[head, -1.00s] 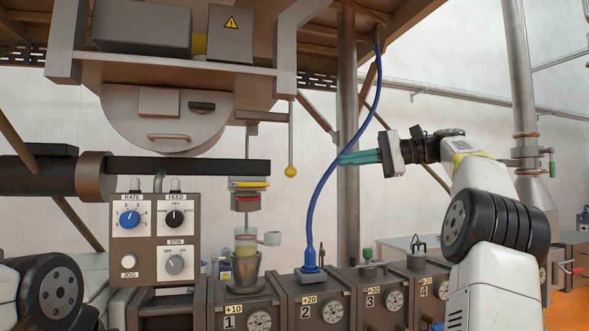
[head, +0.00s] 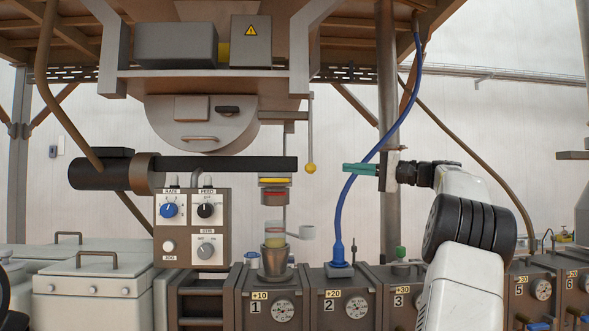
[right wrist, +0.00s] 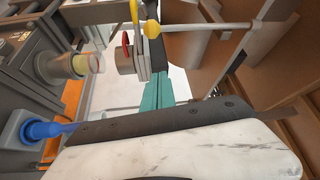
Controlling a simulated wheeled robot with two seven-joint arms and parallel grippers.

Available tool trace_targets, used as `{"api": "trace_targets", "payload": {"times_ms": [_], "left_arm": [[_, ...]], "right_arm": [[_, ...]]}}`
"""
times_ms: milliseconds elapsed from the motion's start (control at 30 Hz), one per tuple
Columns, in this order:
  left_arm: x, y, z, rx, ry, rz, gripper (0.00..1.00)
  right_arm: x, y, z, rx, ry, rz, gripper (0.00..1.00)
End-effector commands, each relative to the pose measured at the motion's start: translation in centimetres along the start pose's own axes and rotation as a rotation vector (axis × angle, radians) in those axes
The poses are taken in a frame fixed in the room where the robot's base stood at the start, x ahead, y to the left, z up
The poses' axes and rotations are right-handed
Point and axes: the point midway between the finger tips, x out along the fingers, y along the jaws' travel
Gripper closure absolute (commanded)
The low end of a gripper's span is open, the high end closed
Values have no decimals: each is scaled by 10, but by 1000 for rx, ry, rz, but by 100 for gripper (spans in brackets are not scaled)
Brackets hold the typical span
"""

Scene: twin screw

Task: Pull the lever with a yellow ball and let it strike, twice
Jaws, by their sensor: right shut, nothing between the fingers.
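The lever (head: 310,132) is a thin rod hanging from the machine, with a yellow ball (head: 311,168) at its lower end. The ball also shows near the top middle of the right wrist view (right wrist: 151,29). My right gripper (head: 346,169) is shut and empty, its teal fingers pointing left. In the head view its tips are to the right of the ball, at about the same height, with a gap between. In the right wrist view the teal fingers (right wrist: 157,92) point toward the ball without touching it. My left gripper is out of view.
A blue cable (head: 347,200) hangs close to my right fingers. A control panel (head: 192,228) stands at left, with a cup (head: 274,262) below the nozzle. Numbered boxes (head: 345,300) line the front. The space between fingertips and ball looks clear.

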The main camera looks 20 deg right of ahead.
Motion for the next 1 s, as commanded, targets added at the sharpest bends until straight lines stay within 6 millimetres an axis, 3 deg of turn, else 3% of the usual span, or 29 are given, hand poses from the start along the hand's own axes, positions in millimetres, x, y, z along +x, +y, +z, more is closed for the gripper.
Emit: {"api": "trace_targets", "payload": {"times_ms": [267,467,733,1000], "left_arm": [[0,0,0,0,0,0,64],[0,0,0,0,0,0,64],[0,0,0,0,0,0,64],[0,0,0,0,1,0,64]], "right_arm": [[8,0,0,1,-2,0,100],[42,0,1,1,-6,-1,100],[102,-1,2,0,-6,-1,100],[91,-1,27,2,-1,2,100]]}}
